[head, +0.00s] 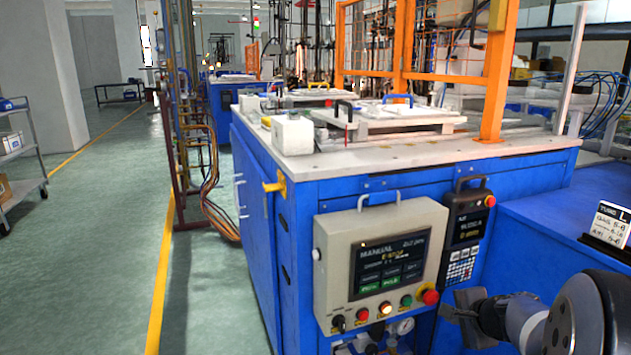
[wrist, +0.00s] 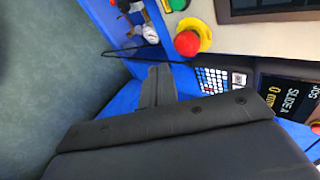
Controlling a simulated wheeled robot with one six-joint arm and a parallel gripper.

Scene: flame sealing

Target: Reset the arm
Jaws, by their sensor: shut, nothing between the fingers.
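My gripper (head: 458,317) is at the lower right of the head view, in front of the blue machine cabinet (head: 300,190). It is just below and right of the beige control panel (head: 332,285). In the wrist view my gripper (wrist: 158,75) shows as dark fingers close together, shut and empty. The panel's red mushroom button on a yellow ring (wrist: 187,43) is above and right of the fingertips there; the red button also shows in the head view (head: 430,297). I cannot tell the exact gap between fingers and cabinet.
A dark keypad pendant (head: 465,232) hangs right of the panel, its keys near my fingers in the wrist view. Gauges and fittings (head: 404,326) sit under the panel. A small sign (head: 606,226) stands on the blue surface at right. The green floor (head: 85,265) at left is open.

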